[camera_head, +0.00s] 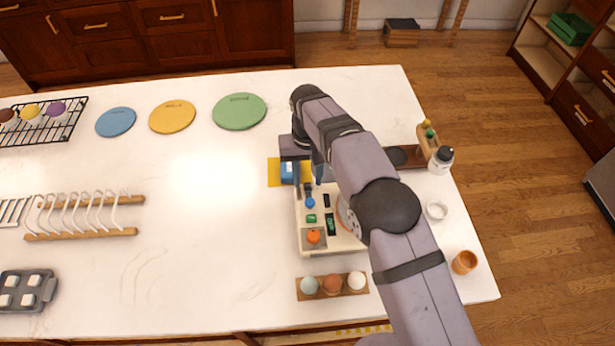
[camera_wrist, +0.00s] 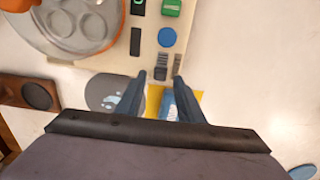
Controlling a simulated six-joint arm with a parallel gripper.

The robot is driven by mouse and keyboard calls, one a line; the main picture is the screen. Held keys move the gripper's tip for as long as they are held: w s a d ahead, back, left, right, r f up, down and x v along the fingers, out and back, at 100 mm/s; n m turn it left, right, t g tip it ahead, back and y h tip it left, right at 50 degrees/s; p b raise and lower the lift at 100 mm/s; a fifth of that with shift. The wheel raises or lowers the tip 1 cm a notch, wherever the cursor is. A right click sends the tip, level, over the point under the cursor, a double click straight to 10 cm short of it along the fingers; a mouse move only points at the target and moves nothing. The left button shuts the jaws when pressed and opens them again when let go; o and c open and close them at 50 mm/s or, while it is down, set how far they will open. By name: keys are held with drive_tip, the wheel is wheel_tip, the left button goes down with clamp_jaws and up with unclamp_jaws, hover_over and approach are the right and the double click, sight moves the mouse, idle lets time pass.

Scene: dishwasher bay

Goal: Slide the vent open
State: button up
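A cream control panel (camera_head: 303,232) lies on the white table, partly hidden by my arm. In the wrist view, the panel (camera_wrist: 148,45) carries a small dark ribbed piece (camera_wrist: 161,72) at its near edge, with a narrow brownish ribbed strip (camera_wrist: 177,64) beside it. One of these may be the vent; I cannot tell which, nor how far it stands open. My gripper (camera_wrist: 160,77) is open, its two fingertips apart at this edge, close to the dark ribbed piece. Contact is unclear. In the head view, the gripper (camera_head: 307,172) is partly hidden by the arm.
The panel also has a blue knob (camera_wrist: 167,37), a green switch (camera_wrist: 171,7) and a round clear-covered part (camera_wrist: 75,22). A yellow mat (camera_head: 273,172) with a blue item (camera_head: 287,172) lies at the panel's far side. Colored plates (camera_head: 239,111) lie farther back.

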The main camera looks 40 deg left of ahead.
sight(309, 182)
drive_tip(key=shift+r+b, duration=0.9)
drive_tip(key=shift+r, duration=2.55)
drive_tip(key=shift+w+d, duration=0.1)
drive_tip(key=shift+w, duration=0.05)
drive_tip(key=w+d, duration=0.2)
drive_tip(key=d, duration=0.1)
drive_tip(key=w+d+r+m, duration=0.1)
drive_tip(key=w+d, duration=0.2)
drive_tip(key=d, duration=0.1)
drive_tip(key=w+d+r+m, duration=0.1)
drive_tip(key=w+d, duration=0.1)
drive_tip(key=d, duration=0.2)
drive_tip(key=shift+w, duration=0.25)
drive_tip(key=s+d+m, duration=0.1)
drive_tip(key=d+m, duration=0.3)
drive_tip(key=d, duration=2)
drive_tip(key=s+d+f+m, duration=0.1)
drive_tip(key=s+d+f, duration=0.1)
drive_tip(key=s+d, duration=0.5)
drive_tip(key=s+d+f+m, duration=0.2)
drive_tip(key=s+d+f, duration=0.1)
drive_tip(key=s+d, duration=0.4)
drive_tip(key=shift+s+d, duration=0.3)
drive_tip(key=shift+s, duration=0.25)
